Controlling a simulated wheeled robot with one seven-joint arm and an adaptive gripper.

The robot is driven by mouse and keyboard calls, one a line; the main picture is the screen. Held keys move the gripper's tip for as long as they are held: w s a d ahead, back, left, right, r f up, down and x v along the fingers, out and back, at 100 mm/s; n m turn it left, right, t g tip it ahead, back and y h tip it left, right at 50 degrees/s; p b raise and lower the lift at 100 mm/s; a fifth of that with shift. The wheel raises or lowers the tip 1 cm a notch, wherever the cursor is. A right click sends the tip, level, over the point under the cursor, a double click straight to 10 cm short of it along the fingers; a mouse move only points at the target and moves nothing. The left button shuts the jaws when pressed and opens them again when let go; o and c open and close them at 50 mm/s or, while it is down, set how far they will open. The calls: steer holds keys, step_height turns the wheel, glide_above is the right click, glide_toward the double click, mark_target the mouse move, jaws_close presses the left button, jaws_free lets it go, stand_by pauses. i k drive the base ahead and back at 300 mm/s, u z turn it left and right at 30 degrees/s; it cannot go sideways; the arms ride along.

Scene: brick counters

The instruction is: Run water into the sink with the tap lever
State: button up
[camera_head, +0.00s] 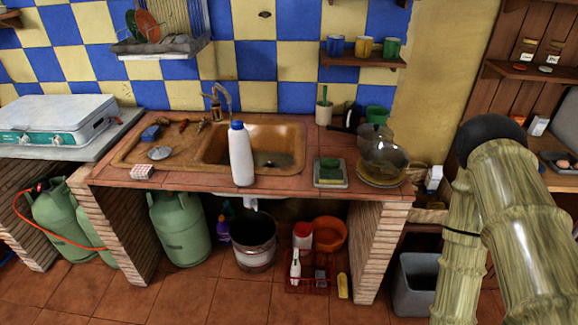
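The brass tap (217,102) stands at the back edge of the orange-brown sink (285,143), left of the basin's middle, with its spout curving up. Its lever is too small to make out clearly. No stream of water shows under the spout. A dark patch lies on the basin floor around the drain. My gripper is not in view; only thick, pale, banded links of what looks like my arm show at the right, well away from the tap.
A white bottle with a blue cap (241,155) stands at the sink's front edge. A sponge on a dish (330,172), plates with a glass lid (384,162) and a stove (55,120) flank it. A dish rack (160,47) hangs above left. Floor in front looks clear.

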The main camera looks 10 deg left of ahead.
mark_target(213, 100)
steer(key=u, duration=0.1)
steer(key=i, duration=0.8)
steer(key=u, duration=0.7)
steer(key=k, duration=0.6)
steer(key=u, duration=0.2)
